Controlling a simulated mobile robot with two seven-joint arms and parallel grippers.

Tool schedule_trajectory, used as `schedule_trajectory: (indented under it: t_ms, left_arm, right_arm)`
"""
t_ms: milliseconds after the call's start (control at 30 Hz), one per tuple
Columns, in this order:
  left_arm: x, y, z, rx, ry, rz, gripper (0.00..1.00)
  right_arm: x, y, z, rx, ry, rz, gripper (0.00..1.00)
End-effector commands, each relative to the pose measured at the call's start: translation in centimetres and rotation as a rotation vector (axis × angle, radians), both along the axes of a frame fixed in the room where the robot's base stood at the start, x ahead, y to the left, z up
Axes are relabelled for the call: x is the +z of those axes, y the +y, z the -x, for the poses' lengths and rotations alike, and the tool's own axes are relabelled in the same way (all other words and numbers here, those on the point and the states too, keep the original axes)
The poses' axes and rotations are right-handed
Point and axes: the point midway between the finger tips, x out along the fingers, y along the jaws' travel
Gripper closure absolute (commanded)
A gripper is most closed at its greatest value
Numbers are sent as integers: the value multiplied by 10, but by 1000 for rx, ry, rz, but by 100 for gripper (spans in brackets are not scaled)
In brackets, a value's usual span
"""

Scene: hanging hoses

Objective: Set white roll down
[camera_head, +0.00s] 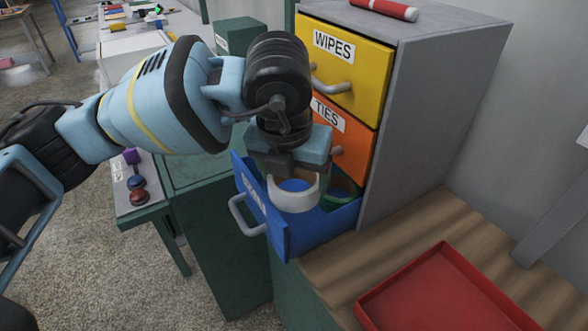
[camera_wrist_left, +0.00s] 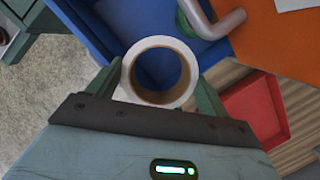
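The white roll (camera_head: 294,201) is at the mouth of the open blue drawer (camera_head: 283,238), ring axis roughly upright. My left gripper (camera_head: 291,172) comes down from above and is shut on it. In the left wrist view the white roll (camera_wrist_left: 132,72) sits between the two green fingers of the gripper (camera_wrist_left: 155,92), one at each side. I cannot tell whether the roll touches the drawer floor. A green roll (camera_head: 345,190) lies beside it in the drawer, partly hidden. My right gripper is out of view.
Above the blue drawer are a shut orange drawer (camera_head: 352,150) marked TIES and a shut yellow drawer (camera_head: 345,70) marked WIPES, with protruding handles. A red tray (camera_head: 440,295) stands on the wooden top at right. A red cylinder (camera_head: 384,9) lies on the cabinet.

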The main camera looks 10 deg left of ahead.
Motion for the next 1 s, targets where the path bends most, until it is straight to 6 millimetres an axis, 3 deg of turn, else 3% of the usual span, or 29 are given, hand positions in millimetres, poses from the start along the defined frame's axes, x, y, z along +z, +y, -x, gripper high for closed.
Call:
schedule_trajectory:
  t_ms: [167,467,667,1000]
  left_arm:
    - [1,0,0,0,-1,0,0]
    - [6,0,0,0,-2,0,0]
    - [32,0,4,0,-5,1,0]
    - [98,1,23,-1,-4,2,0]
  right_arm:
    - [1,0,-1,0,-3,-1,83]
    - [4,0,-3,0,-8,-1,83]
    - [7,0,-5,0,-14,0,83]
    - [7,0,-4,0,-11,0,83]
